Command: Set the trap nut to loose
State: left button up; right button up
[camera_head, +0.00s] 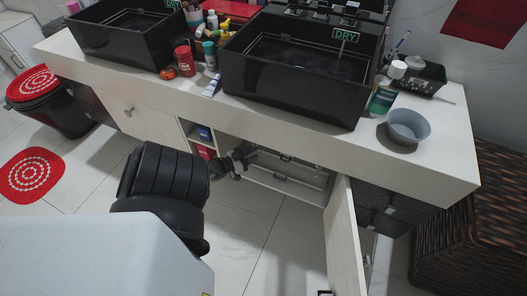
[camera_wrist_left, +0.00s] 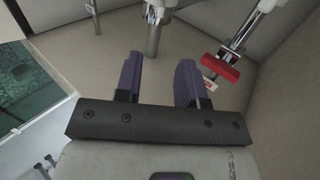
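My left gripper (camera_head: 243,160) reaches into the open cabinet below the right-hand sink. In the left wrist view the left gripper (camera_wrist_left: 160,82) shows two purple fingers apart with nothing between them. A chrome pipe (camera_wrist_left: 154,38) stands beyond the gap between the fingers, with a wider collar (camera_wrist_left: 160,10) at the top edge of the view. The collar may be the trap nut; I cannot tell whether it is tight or loose. A red handle (camera_wrist_left: 217,70) with a white tag sits on another chrome pipe to the right, close to the right finger. My right gripper does not show.
The cabinet door (camera_head: 345,240) stands open to the right of the opening. The countertop (camera_head: 300,115) overhangs the gripper. A shelf (camera_head: 203,135) with boxes is left of the opening. A wicker basket (camera_head: 470,240) stands at the right. The tiled floor in front is largely clear.

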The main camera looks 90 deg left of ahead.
pick_arm(q)
jog(key=shift+c, duration=0.3)
